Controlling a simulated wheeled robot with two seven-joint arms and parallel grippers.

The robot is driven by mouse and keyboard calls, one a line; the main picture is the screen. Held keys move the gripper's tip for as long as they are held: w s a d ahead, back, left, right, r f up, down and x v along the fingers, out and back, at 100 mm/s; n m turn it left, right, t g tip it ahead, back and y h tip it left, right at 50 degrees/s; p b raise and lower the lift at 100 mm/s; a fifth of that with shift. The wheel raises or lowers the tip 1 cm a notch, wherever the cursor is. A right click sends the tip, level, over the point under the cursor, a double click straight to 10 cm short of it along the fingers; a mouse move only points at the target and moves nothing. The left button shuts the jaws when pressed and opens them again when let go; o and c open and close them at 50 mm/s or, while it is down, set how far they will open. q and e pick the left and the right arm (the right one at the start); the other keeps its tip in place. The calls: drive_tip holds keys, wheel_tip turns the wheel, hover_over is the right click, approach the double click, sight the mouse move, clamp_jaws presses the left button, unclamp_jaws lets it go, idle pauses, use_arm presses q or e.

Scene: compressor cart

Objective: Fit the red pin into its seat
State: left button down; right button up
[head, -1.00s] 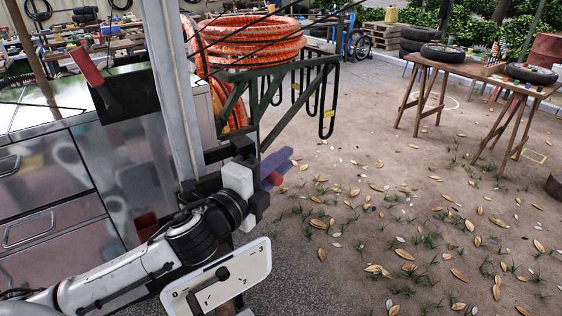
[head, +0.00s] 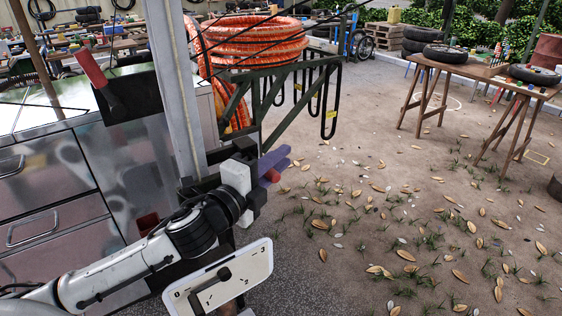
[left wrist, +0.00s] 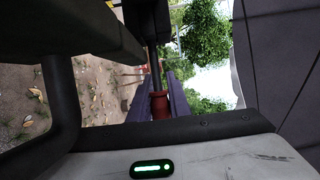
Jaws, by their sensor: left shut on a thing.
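My left gripper (head: 272,168) is at the end of the arm from the lower left, beside the grey upright post of the cart. Its purple fingers are shut on the red pin (left wrist: 160,105), which shows between them in the left wrist view. In the head view only a small red bit of the pin (head: 272,176) shows by the fingers. In the left wrist view a dark rod rises from the pin towards a dark block (left wrist: 147,18); I cannot tell whether they touch. I cannot make out the seat for certain. My right gripper is not in view.
The grey post (head: 180,90) and metal cabinet (head: 45,190) stand close on the left. An orange hose coil (head: 255,42) lies on a green bracket (head: 300,75) behind the gripper. A white panel (head: 222,282) is below the arm. Leaf-strewn ground to the right is open.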

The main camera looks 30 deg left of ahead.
use_arm(q)
drive_tip(key=shift+w+a, duration=0.1)
drive_tip(key=shift+a, duration=0.2)
drive_tip(key=c, duration=1.6)
unclamp_jaws()
drive_tip(key=shift+s+b, duration=0.75)
drive_tip(key=shift+s, duration=4.45)
